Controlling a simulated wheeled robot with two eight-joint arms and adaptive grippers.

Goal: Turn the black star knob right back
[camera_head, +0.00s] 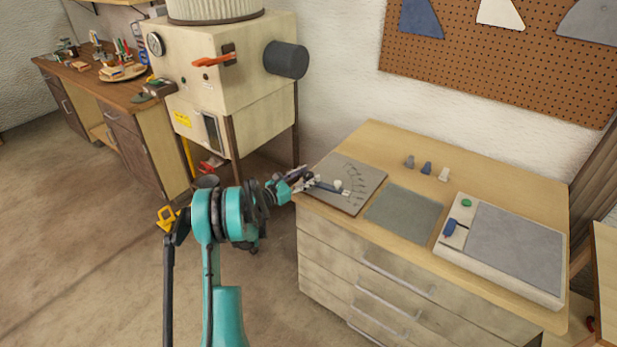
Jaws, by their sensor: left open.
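My left gripper (303,181) reaches in from the left to the left edge of a grey plate (350,203) on the wooden cabinet top. The gripper is open, its dark fingers small in the picture. A dark bar (326,186) lies on the plate just right of the fingers, with a small pale knob (338,184) near its right end. Curved marks are drawn on the plate. I cannot make out the black star knob clearly; the fingers may cover it. I cannot tell whether they touch anything. My right gripper is not in view.
A grey-green mat (402,213) lies right of the plate, then a pale box with a grey panel (515,240). Several small pegs (427,168) stand behind the mat. A cream machine (235,75) with an orange lever (212,61) stands back left.

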